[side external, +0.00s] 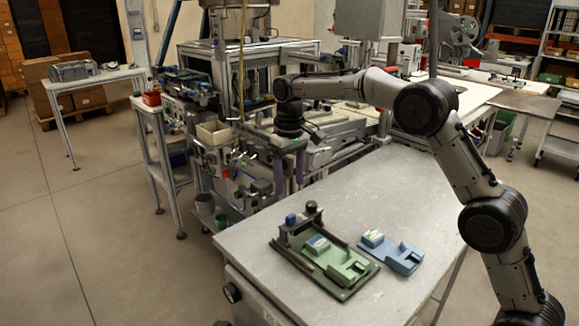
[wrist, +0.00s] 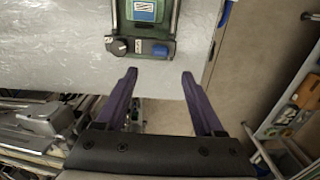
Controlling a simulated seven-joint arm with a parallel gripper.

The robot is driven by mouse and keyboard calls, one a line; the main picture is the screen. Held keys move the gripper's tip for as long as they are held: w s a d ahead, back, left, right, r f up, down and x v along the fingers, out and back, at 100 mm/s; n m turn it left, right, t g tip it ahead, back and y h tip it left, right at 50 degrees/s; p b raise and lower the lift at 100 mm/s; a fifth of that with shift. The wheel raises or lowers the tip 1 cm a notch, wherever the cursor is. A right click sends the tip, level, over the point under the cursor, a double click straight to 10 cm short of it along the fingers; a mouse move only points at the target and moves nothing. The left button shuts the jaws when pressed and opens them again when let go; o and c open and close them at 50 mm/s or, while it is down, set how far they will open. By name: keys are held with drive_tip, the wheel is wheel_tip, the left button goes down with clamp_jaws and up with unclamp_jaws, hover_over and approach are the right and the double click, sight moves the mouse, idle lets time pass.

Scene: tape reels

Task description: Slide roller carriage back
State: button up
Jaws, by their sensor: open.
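A green fixture (side external: 350,285) lies on the grey table, with two dark rails along it. The roller carriage (side external: 300,221), a dark bar across the rails, sits at the fixture's far left end. A blue knob (side external: 291,219) and a black knob (side external: 311,207) top it. In the wrist view the carriage (wrist: 140,49) lies just beyond the fingertips, toward the top. My gripper (side external: 289,190) has two purple fingers pointing down, behind the carriage and apart from it. In the wrist view my gripper (wrist: 158,76) is open, with nothing between the fingers.
A blue-grey fixture (side external: 402,259) lies to the right of the green one. The grey table (side external: 240,246) is otherwise clear. A machine (side external: 245,170) with frames and bins stands close behind the table. The table's edge shows near the fingers in the wrist view.

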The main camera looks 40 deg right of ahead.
drive_tip(key=shift+r, duration=1.95)
